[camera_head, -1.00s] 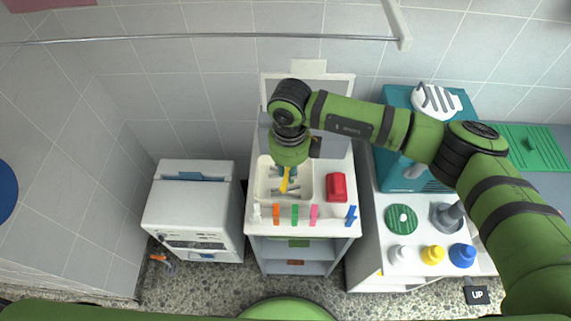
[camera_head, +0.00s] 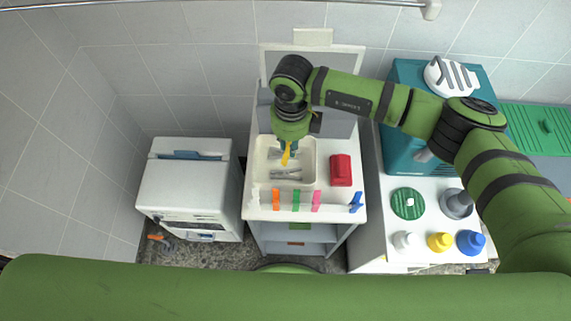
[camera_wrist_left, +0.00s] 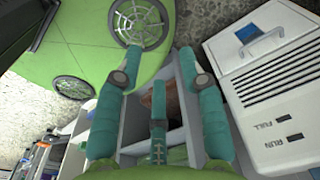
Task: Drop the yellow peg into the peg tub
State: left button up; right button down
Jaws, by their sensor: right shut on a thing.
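The yellow peg (camera_head: 286,158) is held pointing down in my right gripper (camera_head: 287,147), which is shut on it. In the head view both are over the cream tub (camera_head: 309,177) set in the white stand top; I take this as the peg tub. I cannot tell how high the peg is above its floor. Grey pieces lie in the tub. My left gripper (camera_wrist_left: 161,72) shows in the left wrist view with its teal fingers spread apart and nothing between them.
Orange (camera_head: 276,200), green (camera_head: 296,200), pink (camera_head: 316,201) and blue (camera_head: 355,202) pegs line the stand's front edge. A red block (camera_head: 341,170) is right of the tub. A white machine (camera_head: 189,190) stands left; bottles and a teal appliance (camera_head: 402,145) stand right.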

jog(key=shift+s, duration=0.1)
jog(key=c, duration=1.1)
grip_release()
jog(key=shift+r, duration=0.15)
pick_arm(q)
jog(key=shift+w, duration=0.45)
pick_arm(e)
notch_tip(320, 180, up, 12)
jog(key=shift+f, duration=0.2)
